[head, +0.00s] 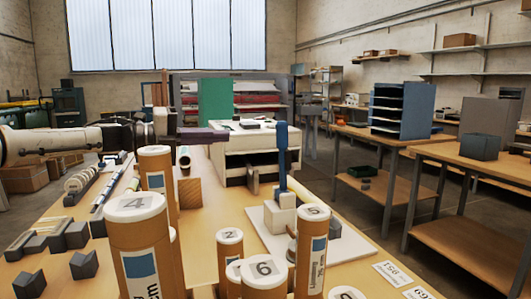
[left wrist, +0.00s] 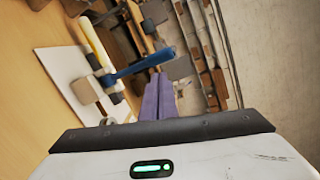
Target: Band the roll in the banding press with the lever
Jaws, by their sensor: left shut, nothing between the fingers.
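The banding press stands on a white base plate (head: 329,249) on the near table, with pale blocks (head: 279,216) on it. Its blue lever (head: 282,150) points up in the head view. In the left wrist view the lever (left wrist: 142,67) reaches toward my fingers and the base plate (left wrist: 62,65) lies at the left. My left gripper (head: 205,136) has purple fingers, which also show in the left wrist view (left wrist: 158,97). It is shut and empty, left of the lever in the head view. A pale roll (left wrist: 94,42) shows beside the press; I cannot tell whether it sits in it. My right gripper is out of view.
Tall brown tubes with numbered white caps (head: 137,207) crowd the table front.

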